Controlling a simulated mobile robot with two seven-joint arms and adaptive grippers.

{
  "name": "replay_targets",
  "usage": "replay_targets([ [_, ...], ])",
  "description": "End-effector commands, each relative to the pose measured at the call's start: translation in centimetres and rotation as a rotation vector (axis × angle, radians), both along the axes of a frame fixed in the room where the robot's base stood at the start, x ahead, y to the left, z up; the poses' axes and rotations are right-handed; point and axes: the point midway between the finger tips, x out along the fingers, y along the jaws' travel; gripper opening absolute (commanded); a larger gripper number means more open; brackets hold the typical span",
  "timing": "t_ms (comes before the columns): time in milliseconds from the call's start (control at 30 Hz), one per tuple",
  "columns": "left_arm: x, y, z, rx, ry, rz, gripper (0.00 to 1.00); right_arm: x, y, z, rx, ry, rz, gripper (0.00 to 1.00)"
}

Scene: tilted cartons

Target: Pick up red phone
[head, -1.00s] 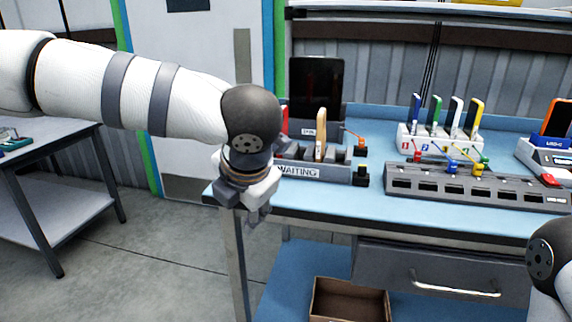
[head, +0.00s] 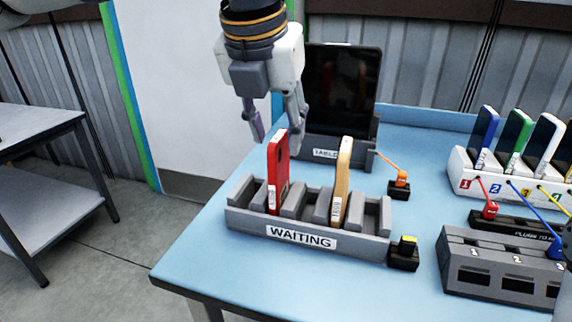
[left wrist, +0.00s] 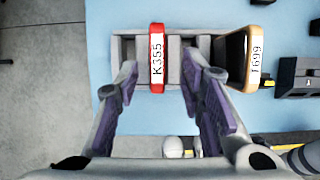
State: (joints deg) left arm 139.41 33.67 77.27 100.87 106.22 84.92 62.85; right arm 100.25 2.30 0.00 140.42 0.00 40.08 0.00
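The red phone (head: 278,172) stands upright in a slot of the grey WAITING rack (head: 345,247), on the blue table. In the left wrist view the red phone (left wrist: 157,57) shows its top edge with the label K355. My left gripper (head: 277,138) is open just above and behind the red phone, pointing down. In the left wrist view my left gripper (left wrist: 160,85) has its purple-padded fingers spread on either side of the red phone, with gaps on both sides. The right gripper is not in view.
A tan phone (head: 342,180) stands in the same rack, to the right. A tablet (head: 340,95) in a stand is behind. A white dock with several phones (head: 485,140) and a grey hub (head: 500,270) are at the right. The table's left front is clear.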

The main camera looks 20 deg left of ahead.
Motion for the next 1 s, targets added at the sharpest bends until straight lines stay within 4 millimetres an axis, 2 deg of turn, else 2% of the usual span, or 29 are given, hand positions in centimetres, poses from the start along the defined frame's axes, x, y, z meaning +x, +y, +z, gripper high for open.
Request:
replay_targets([
  [33, 0.4, 0.0, -1.2, -0.001, 0.006, 0.001, 0.36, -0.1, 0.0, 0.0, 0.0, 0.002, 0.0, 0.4],
  [100, 1.0, 0.0, -2.5, -0.001, 0.005, 0.002, 0.36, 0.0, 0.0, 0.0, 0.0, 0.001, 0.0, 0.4],
  [267, 1.8, 0.0, -4.3, 0.001, 0.004, 0.001, 0.36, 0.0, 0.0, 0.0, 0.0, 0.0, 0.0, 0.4],
  [433, 3.1, 0.1, -7.4, -0.001, 0.005, 0.002, 0.36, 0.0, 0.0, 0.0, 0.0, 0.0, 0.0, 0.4],
  [567, 3.6, 0.1, -8.3, -0.001, 0.001, 0.002, 0.36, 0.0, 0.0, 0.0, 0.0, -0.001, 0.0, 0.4],
  [733, 3.6, 0.1, -8.3, -0.001, 0.0, 0.002, 0.36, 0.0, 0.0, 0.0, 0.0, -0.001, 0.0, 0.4],
  [767, 3.6, 0.1, -8.3, -0.001, 0.0, 0.002, 0.31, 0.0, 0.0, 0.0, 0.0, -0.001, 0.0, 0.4],
  [900, 3.6, 0.1, -8.3, 0.0, 0.0, 0.001, 0.0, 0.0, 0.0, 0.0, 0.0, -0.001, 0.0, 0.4],
  [1000, 3.6, 0.1, -8.3, 0.0, 0.0, 0.001, 0.0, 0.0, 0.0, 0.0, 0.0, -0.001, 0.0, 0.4],
])
